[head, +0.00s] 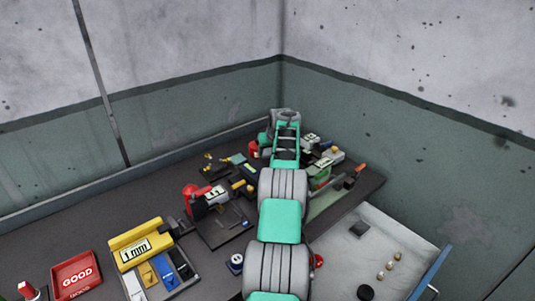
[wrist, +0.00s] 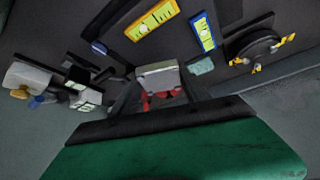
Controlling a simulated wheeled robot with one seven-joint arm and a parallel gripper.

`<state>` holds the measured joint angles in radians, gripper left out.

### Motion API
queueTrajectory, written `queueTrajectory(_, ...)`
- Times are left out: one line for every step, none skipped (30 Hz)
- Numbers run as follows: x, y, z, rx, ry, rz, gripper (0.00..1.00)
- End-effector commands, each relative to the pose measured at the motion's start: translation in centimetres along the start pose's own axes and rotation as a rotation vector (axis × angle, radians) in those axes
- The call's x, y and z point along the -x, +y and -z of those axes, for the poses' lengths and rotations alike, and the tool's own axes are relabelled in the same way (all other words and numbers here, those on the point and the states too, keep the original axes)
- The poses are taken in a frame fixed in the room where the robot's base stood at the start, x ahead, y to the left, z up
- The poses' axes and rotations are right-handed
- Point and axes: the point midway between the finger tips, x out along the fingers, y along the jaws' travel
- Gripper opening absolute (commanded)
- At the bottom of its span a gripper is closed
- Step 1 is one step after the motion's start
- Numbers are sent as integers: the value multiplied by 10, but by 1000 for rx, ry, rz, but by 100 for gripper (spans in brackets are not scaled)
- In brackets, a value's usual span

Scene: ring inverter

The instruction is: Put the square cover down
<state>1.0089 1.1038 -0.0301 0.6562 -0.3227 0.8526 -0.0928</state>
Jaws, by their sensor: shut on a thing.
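The square cover (wrist: 160,72) is a small pale grey piece in the middle of the wrist view. It sits between the dark fingers of my gripper (wrist: 160,88), which is shut on it. Red parts show just below the cover, and I cannot tell whether they touch it. Whether the cover rests on anything is also unclear. In the head view my green and grey arm reaches over the bench to the back corner and hides the gripper's fingertips and the cover.
The dark bench (head: 85,222) is crowded. A red-topped device (head: 197,200), a yellow "1 mm" block (head: 135,245) and a red GOOD tray (head: 76,275) stand left of my arm. A pale tray (head: 385,235) with small parts is at right. Walls close off the back.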

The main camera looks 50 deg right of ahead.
Motion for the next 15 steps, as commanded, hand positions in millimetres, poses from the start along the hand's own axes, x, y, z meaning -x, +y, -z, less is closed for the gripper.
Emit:
queueTrajectory(-2,0,3,0,3,-1,6)
queueTrajectory(-5,0,4,0,3,-1,6)
queueTrajectory(-7,0,4,0,3,-1,6)
queueTrajectory(-9,-1,4,0,3,-1,6)
queueTrajectory(-11,-1,4,0,3,-1,6)
queueTrajectory(-15,-2,3,0,2,-1,6)
queueTrajectory(-18,-3,4,0,2,-1,6)
queueTrajectory(-22,-3,1,-1,-1,0,6)
queueTrajectory(-28,-3,-4,-2,-2,0,6)
queueTrajectory(-32,-2,-6,-2,-1,-1,6)
queueTrajectory(-36,-2,-9,-2,0,-1,6)
queueTrajectory(-40,-2,-11,-2,2,-1,6)
queueTrajectory(-42,-2,-12,-1,4,-2,6)
queueTrajectory(-43,-2,-12,-1,5,-2,6)
queueTrajectory(-44,-1,-12,-1,5,-2,6)
